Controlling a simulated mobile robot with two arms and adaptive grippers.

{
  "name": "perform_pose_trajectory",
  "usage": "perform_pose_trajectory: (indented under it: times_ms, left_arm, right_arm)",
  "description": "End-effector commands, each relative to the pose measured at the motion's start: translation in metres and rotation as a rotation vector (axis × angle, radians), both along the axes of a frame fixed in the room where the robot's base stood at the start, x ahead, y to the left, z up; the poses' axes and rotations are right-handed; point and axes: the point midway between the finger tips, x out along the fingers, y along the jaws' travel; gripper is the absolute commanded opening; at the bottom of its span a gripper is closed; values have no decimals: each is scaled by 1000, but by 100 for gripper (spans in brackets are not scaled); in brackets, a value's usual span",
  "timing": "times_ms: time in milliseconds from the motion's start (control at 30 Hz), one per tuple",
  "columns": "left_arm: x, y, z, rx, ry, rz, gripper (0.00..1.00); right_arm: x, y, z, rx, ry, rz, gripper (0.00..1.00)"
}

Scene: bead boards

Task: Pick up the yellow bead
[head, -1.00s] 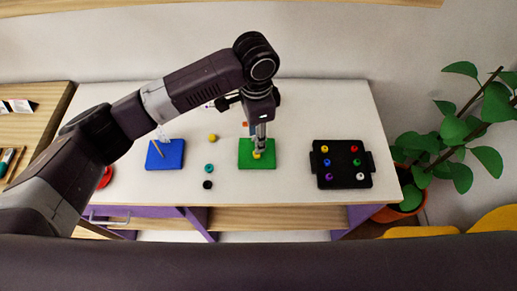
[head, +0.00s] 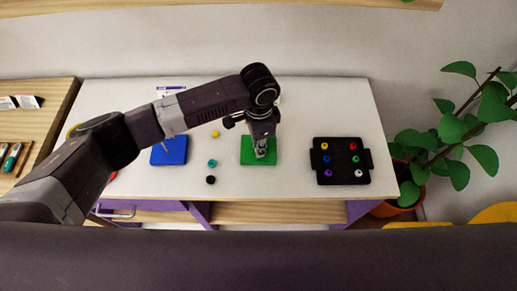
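My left gripper (head: 262,153) points down over the green board (head: 246,158), with its fingertips above the board's right half. The fingers look close together, but it is too small to tell whether they are shut or hold anything. The yellow bead that was at the fingertips on this board is not visible now; the gripper may hide it. Another yellow bead (head: 215,134) lies on the white table, left of the green board. A yellow bead (head: 324,147) also sits in the black tray (head: 341,163). My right gripper is not in view.
The blue board (head: 169,157) holds a thin stick at the left. A teal bead (head: 212,163) and a black bead (head: 210,180) lie between the boards. The tray also holds several other beads. The white table (head: 290,180) is clear between green board and tray.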

Motion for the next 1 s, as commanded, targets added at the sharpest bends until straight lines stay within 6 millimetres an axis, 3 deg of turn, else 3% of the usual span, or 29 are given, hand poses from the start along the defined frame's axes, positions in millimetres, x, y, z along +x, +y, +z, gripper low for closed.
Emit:
perform_pose_trajectory:
  times_ms: [367, 567, 767, 1000]
  left_arm:
    - [0, 0, 1, 0, 0, 0, 7]
    - [1, 0, 14, -1, -1, 1, 7]
    - [2, 0, 46, -3, -4, 0, 7]
    - [2, -1, 96, -3, -5, -1, 7]
  right_arm:
    - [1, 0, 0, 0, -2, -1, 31]
    - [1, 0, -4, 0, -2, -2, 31]
    - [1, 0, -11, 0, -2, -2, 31]
    - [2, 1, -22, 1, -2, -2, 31]
